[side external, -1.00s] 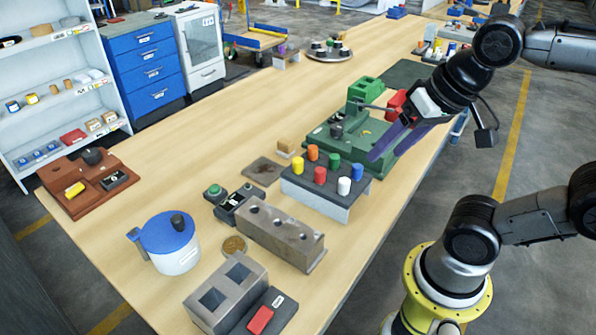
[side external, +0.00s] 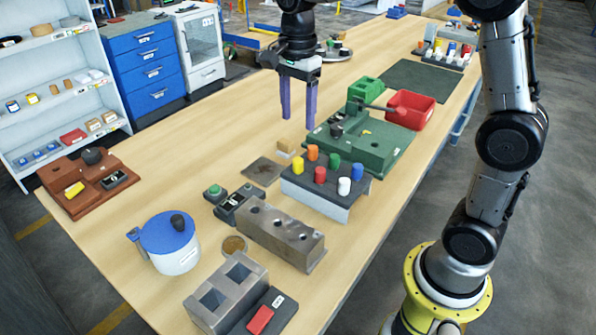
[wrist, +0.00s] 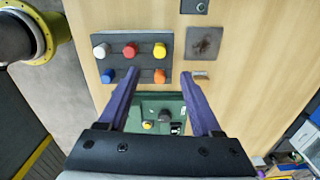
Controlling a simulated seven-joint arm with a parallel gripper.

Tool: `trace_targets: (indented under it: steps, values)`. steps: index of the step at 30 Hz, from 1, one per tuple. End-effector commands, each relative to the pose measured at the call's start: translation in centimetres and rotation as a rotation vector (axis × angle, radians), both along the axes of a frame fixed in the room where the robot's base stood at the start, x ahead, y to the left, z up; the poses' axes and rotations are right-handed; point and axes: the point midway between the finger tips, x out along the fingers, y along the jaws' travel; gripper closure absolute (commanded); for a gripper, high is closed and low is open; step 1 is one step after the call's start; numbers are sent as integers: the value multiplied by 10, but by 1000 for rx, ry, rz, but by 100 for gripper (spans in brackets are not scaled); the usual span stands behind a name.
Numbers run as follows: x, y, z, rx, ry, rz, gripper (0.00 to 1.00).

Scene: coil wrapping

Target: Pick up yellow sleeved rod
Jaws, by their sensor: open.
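The yellow sleeved rod (side external: 298,166) stands upright in the dark-topped rack (side external: 329,189), at its left corner. It also shows in the wrist view (wrist: 159,50), at the right end of the row with the red and white ones. My gripper (side external: 297,118) is open and empty, with its purple fingers pointing down, above the table and behind the rack. In the wrist view, the fingertips (wrist: 163,75) lie below the yellow rod in the picture, on either side of the orange one. The left finger partly covers the rack.
Red, white, blue, orange and green rods share the rack. A green fixture (side external: 376,150) and a red bin (side external: 410,109) stand beyond it. A metal block with holes (side external: 280,234) is in front. Another yellow piece (side external: 74,189) lies on the brown tray at the left.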

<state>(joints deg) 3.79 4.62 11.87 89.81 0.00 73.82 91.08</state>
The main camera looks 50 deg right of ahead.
Motion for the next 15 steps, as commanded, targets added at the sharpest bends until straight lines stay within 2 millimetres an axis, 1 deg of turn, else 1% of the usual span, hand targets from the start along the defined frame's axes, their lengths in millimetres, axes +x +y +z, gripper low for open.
trace_targets:
  steps: [3,9,12,15]
  values:
    - [-2,0,-23,0,4,1,34]
    - [-1,0,-58,0,3,1,34]
    - [-1,0,-68,0,1,2,34]
    - [-1,0,-73,0,-1,2,34]
